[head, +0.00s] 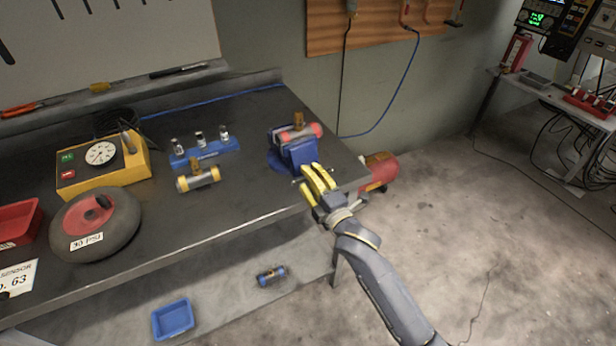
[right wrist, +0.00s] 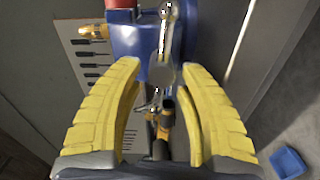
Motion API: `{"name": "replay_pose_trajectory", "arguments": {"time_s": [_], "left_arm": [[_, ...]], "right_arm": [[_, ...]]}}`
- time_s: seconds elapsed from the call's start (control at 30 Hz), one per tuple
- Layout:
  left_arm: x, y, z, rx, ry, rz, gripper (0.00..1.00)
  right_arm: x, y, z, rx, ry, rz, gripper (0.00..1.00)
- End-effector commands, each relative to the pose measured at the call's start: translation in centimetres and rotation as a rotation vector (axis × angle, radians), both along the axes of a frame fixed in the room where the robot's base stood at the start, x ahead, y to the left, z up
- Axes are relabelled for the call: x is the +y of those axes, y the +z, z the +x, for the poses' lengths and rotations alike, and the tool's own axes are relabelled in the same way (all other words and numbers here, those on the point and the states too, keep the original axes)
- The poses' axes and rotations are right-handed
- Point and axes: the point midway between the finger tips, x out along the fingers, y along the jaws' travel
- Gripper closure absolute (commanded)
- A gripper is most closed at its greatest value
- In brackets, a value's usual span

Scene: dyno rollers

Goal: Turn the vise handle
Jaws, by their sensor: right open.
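The blue vise (head: 296,152) stands at the right front corner of the dark workbench, with a red-ended roller (head: 300,133) at its top. In the right wrist view the vise (right wrist: 135,38) fills the top middle. Its metal handle (right wrist: 165,40) runs down toward the space between my fingers. My right gripper (head: 316,184) has yellow fingers and is at the front of the vise. It is open, and its fingers (right wrist: 160,110) lie on both sides of the handle's lower end. Whether they touch the handle cannot be told. My left gripper is not in view.
On the workbench (head: 240,195) are a yellow gauge box (head: 105,165), a blue holder with small vials (head: 205,152), a yellow-ended roller (head: 198,179) and a round black tyre (head: 95,226). A blue tray (head: 173,319) is on the lower shelf. A red machine (head: 379,170) stands behind the bench corner.

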Motion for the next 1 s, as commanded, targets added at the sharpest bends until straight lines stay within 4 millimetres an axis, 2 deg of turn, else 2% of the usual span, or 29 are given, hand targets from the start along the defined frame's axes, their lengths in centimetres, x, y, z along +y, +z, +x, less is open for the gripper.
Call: {"name": "replay_pose_trajectory", "arguments": {"time_s": [0.47,0.5,0.87,1.0], "left_arm": [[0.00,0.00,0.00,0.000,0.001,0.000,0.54],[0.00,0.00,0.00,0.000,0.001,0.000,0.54],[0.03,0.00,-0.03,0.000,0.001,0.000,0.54],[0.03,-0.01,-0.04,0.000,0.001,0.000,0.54]], "right_arm": [[0.44,0.01,0.77,0.000,0.000,0.001,0.61],[0.44,0.01,0.77,0.000,0.000,0.001,0.59],[0.43,0.00,0.76,0.000,0.000,0.001,1.00],[0.43,0.00,0.76,0.001,0.000,0.002,1.00]]}}
